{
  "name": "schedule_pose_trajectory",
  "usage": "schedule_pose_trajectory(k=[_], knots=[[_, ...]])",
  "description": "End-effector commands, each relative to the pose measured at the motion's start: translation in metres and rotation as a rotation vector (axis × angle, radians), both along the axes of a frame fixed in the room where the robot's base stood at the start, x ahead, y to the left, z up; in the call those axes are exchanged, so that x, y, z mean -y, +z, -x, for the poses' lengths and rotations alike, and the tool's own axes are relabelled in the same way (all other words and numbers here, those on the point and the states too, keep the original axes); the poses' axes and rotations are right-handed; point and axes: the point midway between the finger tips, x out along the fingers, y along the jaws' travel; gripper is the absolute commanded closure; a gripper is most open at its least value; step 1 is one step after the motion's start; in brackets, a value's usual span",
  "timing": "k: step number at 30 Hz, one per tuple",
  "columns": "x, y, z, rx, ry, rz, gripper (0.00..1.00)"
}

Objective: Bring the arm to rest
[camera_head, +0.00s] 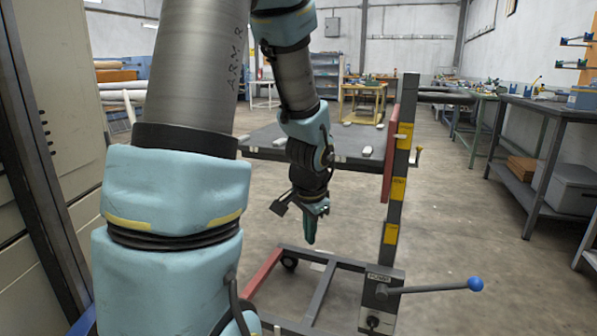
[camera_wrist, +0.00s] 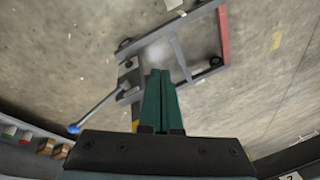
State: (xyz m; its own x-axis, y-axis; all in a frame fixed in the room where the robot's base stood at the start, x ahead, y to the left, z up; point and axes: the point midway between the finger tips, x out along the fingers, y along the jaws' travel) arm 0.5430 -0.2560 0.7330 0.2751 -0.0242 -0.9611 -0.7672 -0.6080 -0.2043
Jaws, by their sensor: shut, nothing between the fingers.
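My gripper (camera_head: 311,226) hangs at the end of my arm in the middle of the head view, fingers pointing down. It is above the low frame of the lift cart (camera_head: 318,290) and in front of the cart's raised flat top (camera_head: 262,143). In the wrist view my gripper (camera_wrist: 160,75) shows two green fingers pressed together with nothing between them. Behind them lie the cart's base frame (camera_wrist: 176,50) and its lever. My arm is bent, with the upper part large at the left of the head view, hiding part of the room behind it.
The cart's lever with a blue knob (camera_head: 474,284) sticks out to the right. Its upright post (camera_head: 398,170) stands right of my gripper. A grey cabinet (camera_head: 40,150) is close at the left. Workbenches (camera_head: 545,110) line the right wall. Open floor (camera_head: 460,200) lies between post and benches.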

Motion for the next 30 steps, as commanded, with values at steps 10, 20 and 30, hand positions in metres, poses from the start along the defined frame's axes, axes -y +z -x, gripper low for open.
schedule_pose_trajectory(k=[10,20,30], knots=[[-0.096,0.026,0.085,-0.149,0.815,0.167,1.00],[-0.093,0.093,0.084,-0.151,0.808,0.164,1.00],[-0.093,0.183,0.083,-0.150,0.804,0.164,1.00]])
